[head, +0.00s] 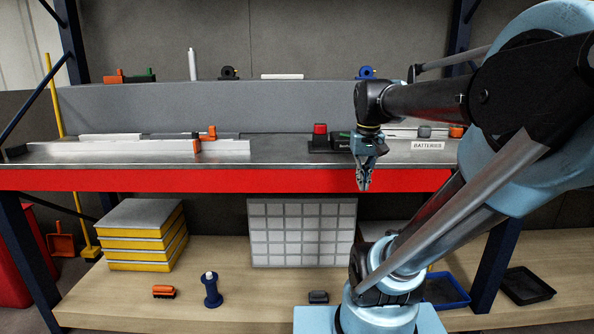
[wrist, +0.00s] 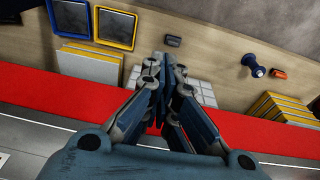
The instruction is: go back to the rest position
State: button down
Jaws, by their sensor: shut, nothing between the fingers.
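My gripper (head: 364,183) hangs pointing down in front of the red front edge (head: 240,180) of the workbench, right of the picture's middle. Its fingers are shut and hold nothing. The wrist view shows the shut fingers (wrist: 161,95) over the red edge (wrist: 50,95), with the lower wooden shelf beyond. My arm reaches in from the right side of the head view.
On the benchtop are white bars (head: 120,147), an orange clamp (head: 208,133), a red-topped dark box (head: 319,138) and a "BATTERIES" label (head: 428,146). The lower shelf holds yellow-edged boards (head: 140,240), a grid panel (head: 301,232), a blue spool (head: 211,290) and a blue tray (head: 446,290).

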jog(key=s+f, duration=1)
jog(key=f, duration=0.5)
jog(key=shift+s+a+f+t, duration=0.15)
jog(key=shift+a+f+t, duration=0.1)
jog(key=shift+t, duration=0.05)
jog(key=shift+w+f, duration=0.2)
jog(key=shift+w, duration=0.3)
